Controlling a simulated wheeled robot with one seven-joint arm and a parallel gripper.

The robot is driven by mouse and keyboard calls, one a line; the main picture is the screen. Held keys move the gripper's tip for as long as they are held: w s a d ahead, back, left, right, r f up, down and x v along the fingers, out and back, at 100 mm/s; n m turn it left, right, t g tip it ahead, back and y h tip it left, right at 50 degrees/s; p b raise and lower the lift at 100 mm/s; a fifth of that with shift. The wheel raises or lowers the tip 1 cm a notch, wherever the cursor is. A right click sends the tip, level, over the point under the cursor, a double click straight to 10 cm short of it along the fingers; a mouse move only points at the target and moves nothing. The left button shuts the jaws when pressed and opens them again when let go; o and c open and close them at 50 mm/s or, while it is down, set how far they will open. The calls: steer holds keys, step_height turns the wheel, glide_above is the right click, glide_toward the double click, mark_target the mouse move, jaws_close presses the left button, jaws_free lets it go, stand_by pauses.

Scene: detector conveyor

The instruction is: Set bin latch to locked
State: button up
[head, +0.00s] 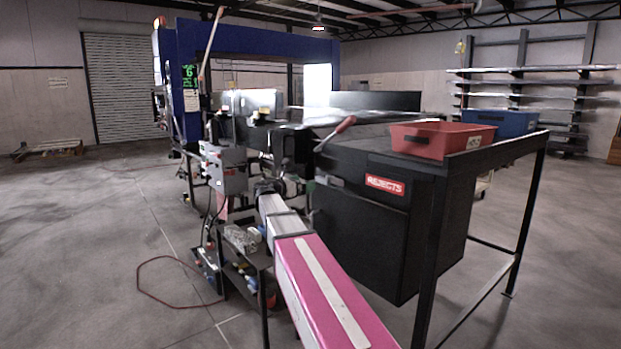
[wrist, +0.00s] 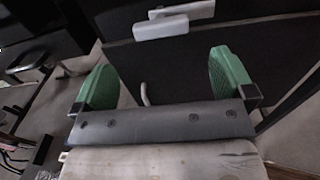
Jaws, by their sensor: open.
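The black rejects bin (head: 362,240) stands right of my arm, with a red REJECTS label on its front. A small pale latch-like piece (head: 336,181) sits near the bin's upper left edge. In the wrist view, two pale blocks (wrist: 161,27) on the dark panel appear to be this latch; its setting cannot be told. My gripper (wrist: 165,82) is open, with green finger pads apart and nothing between them. The blocks lie ahead of the fingers, apart from them. In the head view my gripper is mostly hidden behind my arm, near the bin's left side.
A red-handled lever (head: 336,134) rises above the bin's left corner. A red tray (head: 440,140) and a blue tray (head: 499,122) stand on the black frame at right. A grey control box (head: 224,170) and a cart (head: 240,265) are left of my arm. The left floor is mostly clear.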

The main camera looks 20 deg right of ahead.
mark_target(321, 179)
steer(key=x, duration=1)
steer(key=shift+w+d, duration=0.15)
steer(key=shift+d, duration=0.15)
steer(key=shift+c, duration=0.3)
steer(key=c, duration=1)
